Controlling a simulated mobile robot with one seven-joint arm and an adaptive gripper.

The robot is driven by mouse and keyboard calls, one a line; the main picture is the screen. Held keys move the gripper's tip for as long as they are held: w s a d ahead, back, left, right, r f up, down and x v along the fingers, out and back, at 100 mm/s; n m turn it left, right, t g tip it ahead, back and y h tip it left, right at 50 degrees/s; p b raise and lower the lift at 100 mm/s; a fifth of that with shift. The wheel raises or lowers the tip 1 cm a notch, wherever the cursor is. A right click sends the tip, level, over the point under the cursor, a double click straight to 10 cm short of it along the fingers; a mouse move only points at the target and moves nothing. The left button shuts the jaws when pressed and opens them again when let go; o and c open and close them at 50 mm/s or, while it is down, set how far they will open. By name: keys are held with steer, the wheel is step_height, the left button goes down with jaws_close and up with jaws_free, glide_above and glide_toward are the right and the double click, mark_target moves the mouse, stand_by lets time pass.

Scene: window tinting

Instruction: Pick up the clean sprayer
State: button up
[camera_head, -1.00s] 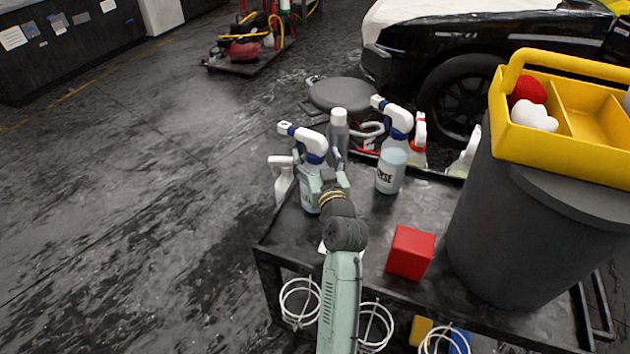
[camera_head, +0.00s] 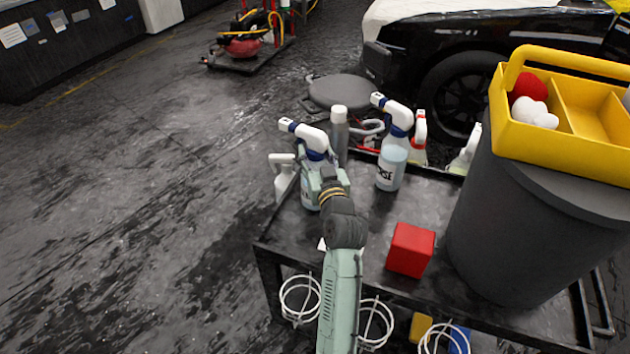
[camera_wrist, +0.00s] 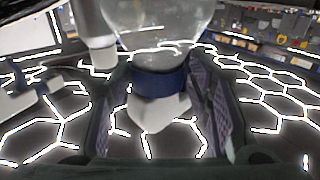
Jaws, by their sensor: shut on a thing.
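A spray bottle with a white and blue trigger head (camera_head: 306,136) stands upright at the left end of the black cart top. Its clear body (camera_head: 308,190) is partly hidden behind my gripper, and I cannot read its label. My gripper (camera_head: 322,178) is shut on this sprayer. In the wrist view, which appears upside down, the bottle's blue collar (camera_wrist: 160,82) lies between the two fingers of my gripper (camera_wrist: 162,105), with the white head below it. I cannot tell whether its base is off the cart.
A similar labelled sprayer (camera_head: 392,160) stands to the right. A grey bottle (camera_head: 340,137) and a white bottle (camera_head: 283,178) are close by. A red cube (camera_head: 411,250) and a large grey bin (camera_head: 515,235) under a yellow caddy (camera_head: 555,145) take up the cart's right side.

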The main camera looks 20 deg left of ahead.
jaws_close()
steer(key=shift+r, duration=0.1)
